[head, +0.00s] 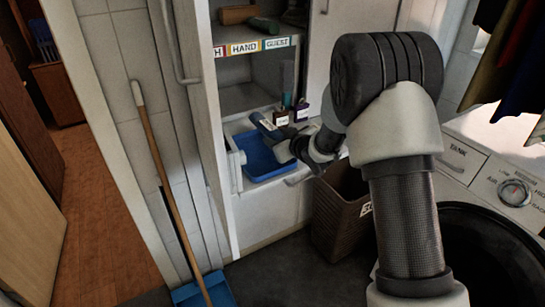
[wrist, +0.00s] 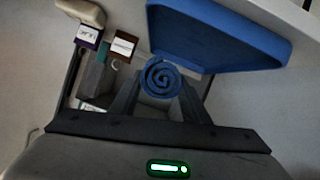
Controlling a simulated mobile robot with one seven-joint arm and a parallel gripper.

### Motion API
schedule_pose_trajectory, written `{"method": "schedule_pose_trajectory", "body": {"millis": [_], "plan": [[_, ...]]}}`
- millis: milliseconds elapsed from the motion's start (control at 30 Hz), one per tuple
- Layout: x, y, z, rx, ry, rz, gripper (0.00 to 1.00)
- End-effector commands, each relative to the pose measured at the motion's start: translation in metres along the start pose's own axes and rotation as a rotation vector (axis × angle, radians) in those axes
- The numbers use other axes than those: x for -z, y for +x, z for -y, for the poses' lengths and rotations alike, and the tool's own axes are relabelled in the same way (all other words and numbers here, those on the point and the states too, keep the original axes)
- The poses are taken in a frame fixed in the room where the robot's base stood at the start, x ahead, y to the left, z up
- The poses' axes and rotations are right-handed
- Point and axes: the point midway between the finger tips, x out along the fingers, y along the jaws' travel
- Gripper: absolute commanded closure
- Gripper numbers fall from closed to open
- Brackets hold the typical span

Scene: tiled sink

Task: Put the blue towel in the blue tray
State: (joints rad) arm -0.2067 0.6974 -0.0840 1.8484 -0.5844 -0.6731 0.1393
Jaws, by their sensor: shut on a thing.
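The blue towel (wrist: 160,78) is a tight roll, seen end-on in the wrist view between the two fingers of my gripper (wrist: 158,92). My gripper is shut on it. The blue tray (wrist: 215,45) fills the top of the wrist view, just beyond the roll. In the head view the blue tray (head: 268,168) sits in the open lower part of the cabinet, and its inside looks empty where visible. I cannot tell whether the towel touches the tray.
Two small labelled bottles, a brown one (head: 281,117) and a purple one (head: 301,111), stand close behind my gripper. A labelled shelf (head: 255,46) is above. A brown basket (head: 338,215) stands below right, beside a washing machine (head: 490,170).

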Motion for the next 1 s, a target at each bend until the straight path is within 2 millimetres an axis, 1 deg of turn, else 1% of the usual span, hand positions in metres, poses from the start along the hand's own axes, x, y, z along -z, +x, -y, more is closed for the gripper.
{"method": "schedule_pose_trajectory", "body": {"millis": [33,267,433,500,700,867,900,967,1000], "plan": [[-0.008,0.003,0.002,-0.001,0.0,0.001,0.81],[-0.024,0.01,0.006,-0.001,0.0,0.0,0.81],[-0.047,0.019,0.012,0.0,0.0,0.001,0.81],[-0.049,0.021,0.012,-0.002,0.0,-0.002,0.81],[-0.049,0.02,0.012,-0.003,0.0,-0.002,0.81],[-0.053,0.022,0.013,-0.003,0.0,-0.002,0.81],[-0.052,0.021,0.013,-0.003,0.0,-0.001,0.51],[-0.052,0.021,0.013,-0.002,0.0,-0.001,0.41],[-0.052,0.021,0.013,-0.002,0.0,-0.001,0.39]]}}
